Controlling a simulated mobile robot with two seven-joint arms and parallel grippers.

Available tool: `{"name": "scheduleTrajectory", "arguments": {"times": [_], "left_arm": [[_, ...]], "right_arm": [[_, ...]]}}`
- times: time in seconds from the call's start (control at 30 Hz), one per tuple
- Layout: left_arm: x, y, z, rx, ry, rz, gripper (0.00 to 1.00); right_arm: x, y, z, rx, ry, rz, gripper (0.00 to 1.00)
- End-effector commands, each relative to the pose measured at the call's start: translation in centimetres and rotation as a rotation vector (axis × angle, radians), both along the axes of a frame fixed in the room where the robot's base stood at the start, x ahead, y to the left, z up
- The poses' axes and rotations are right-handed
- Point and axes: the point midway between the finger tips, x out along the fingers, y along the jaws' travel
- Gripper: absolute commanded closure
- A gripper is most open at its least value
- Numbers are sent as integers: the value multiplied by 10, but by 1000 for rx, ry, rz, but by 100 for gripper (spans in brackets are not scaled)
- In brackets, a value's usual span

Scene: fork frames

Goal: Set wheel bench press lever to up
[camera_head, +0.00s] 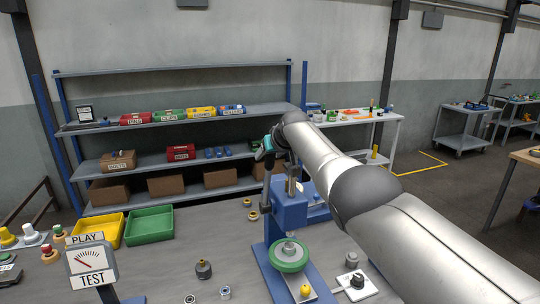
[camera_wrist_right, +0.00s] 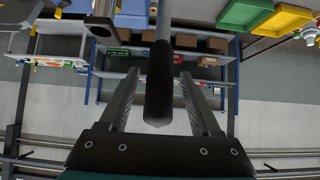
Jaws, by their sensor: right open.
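The bench press (camera_head: 288,212) is a blue stand with a green wheel (camera_head: 288,256) low at its front. Its lever (camera_head: 266,188) is a thin dark rod on the left side of the press, running up toward my right gripper (camera_head: 267,158). In the right wrist view the lever's black grip (camera_wrist_right: 159,95) lies between the two spread fingers of my right gripper (camera_wrist_right: 159,74), with gaps on both sides. The gripper is open around the grip, not closed on it. In the head view the lever's top is partly hidden by the gripper. My left gripper is not in view.
Yellow (camera_head: 97,229) and green (camera_head: 149,226) trays stand at the bench's left. A test gauge (camera_head: 91,262) is at the front left. A black-knobbed switch box (camera_head: 356,284) sits right of the press. Shelves (camera_head: 180,120) with bins stand behind.

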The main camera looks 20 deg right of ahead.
Motion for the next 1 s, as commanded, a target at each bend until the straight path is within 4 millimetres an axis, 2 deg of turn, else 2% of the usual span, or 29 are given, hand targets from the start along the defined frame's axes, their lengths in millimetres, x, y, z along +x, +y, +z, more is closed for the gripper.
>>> {"name": "scheduleTrajectory", "arguments": {"times": [0.57, 1.0], "left_arm": [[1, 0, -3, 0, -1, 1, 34], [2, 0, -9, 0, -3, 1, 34]], "right_arm": [[-4, -1, 2, 2, 3, 1, 34], [-21, -1, 13, -2, 4, 0, 34]]}}
